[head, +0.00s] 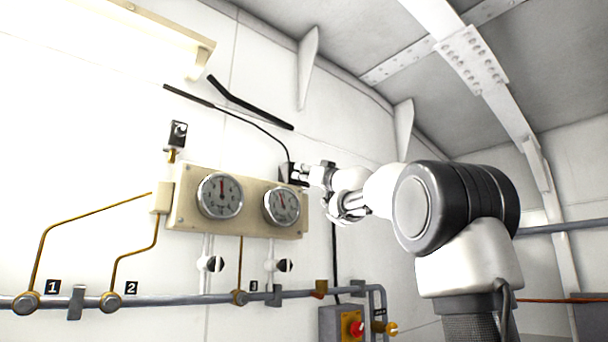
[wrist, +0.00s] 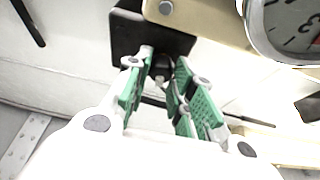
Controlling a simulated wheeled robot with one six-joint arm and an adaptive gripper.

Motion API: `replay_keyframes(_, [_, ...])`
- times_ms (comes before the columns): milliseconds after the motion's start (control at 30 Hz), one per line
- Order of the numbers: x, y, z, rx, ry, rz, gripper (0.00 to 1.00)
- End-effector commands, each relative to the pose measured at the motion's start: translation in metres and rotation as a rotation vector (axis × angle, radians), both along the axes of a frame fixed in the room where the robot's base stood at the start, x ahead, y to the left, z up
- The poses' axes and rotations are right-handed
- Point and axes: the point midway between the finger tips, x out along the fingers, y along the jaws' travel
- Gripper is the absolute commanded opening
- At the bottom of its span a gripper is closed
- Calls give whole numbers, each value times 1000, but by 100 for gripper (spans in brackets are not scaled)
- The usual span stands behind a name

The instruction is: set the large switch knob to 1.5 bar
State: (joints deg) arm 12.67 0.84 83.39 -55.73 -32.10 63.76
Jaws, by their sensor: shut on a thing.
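My gripper (head: 299,173) reaches to the wall at the right end of the cream gauge panel (head: 256,222). In the wrist view its green-padded fingers (wrist: 160,88) are shut on a dark switch knob (wrist: 161,68), which sticks out of a black switch box (wrist: 130,38). The fingers hide much of the knob, so its setting cannot be read. The left round gauge (head: 220,195) has a red needle pointing about straight up. The right round gauge (head: 281,206) has its needle up and slightly left. Part of a gauge (wrist: 290,25) also shows in the wrist view. Its scale is too small to read in the head view.
Another small black switch (head: 178,134) is on the wall above the panel's left end. Below run a grey pipe (head: 190,298) with brass fittings, two black-and-white round handles, and a grey box with a red knob (head: 356,328). A black cable runs down to the switch box.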

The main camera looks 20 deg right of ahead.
Motion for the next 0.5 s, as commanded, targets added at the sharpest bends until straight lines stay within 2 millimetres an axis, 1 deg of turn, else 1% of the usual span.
replay_keyframes(200, [0, 1, 0, 108, 31, 0, 0])
replay_keyframes(500, [0, 1, 0, 173, 50, 0, 0])
